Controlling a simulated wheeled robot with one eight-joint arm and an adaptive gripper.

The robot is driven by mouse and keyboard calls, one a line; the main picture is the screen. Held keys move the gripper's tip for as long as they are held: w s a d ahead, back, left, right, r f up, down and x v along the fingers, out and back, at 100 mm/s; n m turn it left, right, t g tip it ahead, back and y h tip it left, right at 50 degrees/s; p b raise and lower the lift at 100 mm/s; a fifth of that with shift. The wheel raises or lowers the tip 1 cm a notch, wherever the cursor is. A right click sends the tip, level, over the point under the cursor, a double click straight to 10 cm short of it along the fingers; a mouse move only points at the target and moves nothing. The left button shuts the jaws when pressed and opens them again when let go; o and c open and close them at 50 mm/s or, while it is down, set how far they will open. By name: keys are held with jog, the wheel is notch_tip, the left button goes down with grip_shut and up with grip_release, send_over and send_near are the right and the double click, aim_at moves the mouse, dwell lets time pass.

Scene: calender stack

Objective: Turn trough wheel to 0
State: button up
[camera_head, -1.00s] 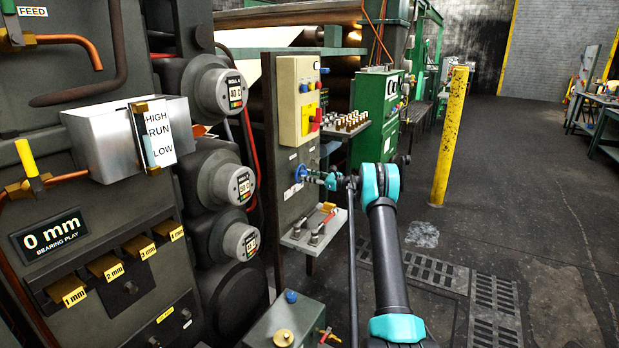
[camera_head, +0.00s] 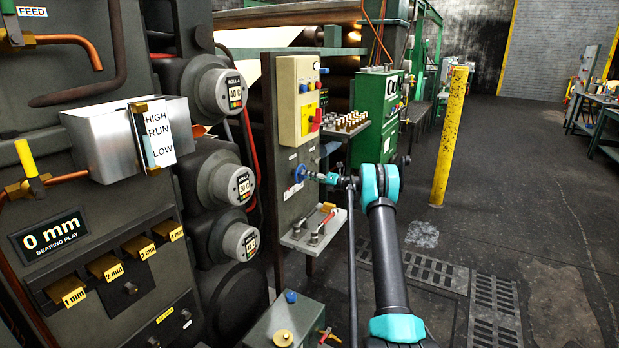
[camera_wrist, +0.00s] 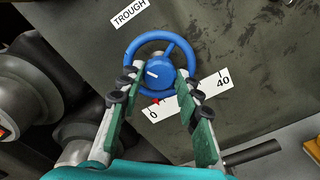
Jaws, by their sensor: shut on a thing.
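The blue trough wheel (camera_wrist: 170,43) fills the upper middle of the wrist view, below the "TROUGH" label (camera_wrist: 129,13). My gripper (camera_wrist: 159,76) is shut on the wheel, with one finger on each side of its hub. A white mark shows on the hub. The white scale plate (camera_wrist: 190,97) reads 0 and 40, and a red pointer (camera_wrist: 155,101) stands close to the 0. In the head view the wheel (camera_head: 300,172) is small on the grey panel (camera_head: 284,163), with my gripper (camera_head: 318,177) reaching it from the right.
A cream control box (camera_head: 288,100) with a red handle is above the wheel. A small shelf (camera_head: 314,232) with tools juts out below it. A rack of knobs (camera_head: 347,122) stands to its right. The floor at right is open around a yellow post (camera_head: 449,135).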

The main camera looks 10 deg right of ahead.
jog(key=m, duration=0.6)
jog(key=shift+d+f+m, duration=0.1)
jog(key=shift+f+m, duration=0.1)
jog(key=shift+m, duration=0.1)
dwell(0.4)
jog(key=o, duration=1.2)
jog(key=shift+r, duration=0.1)
jog(key=shift+c, duration=0.2)
jog(key=v, duration=1.2)
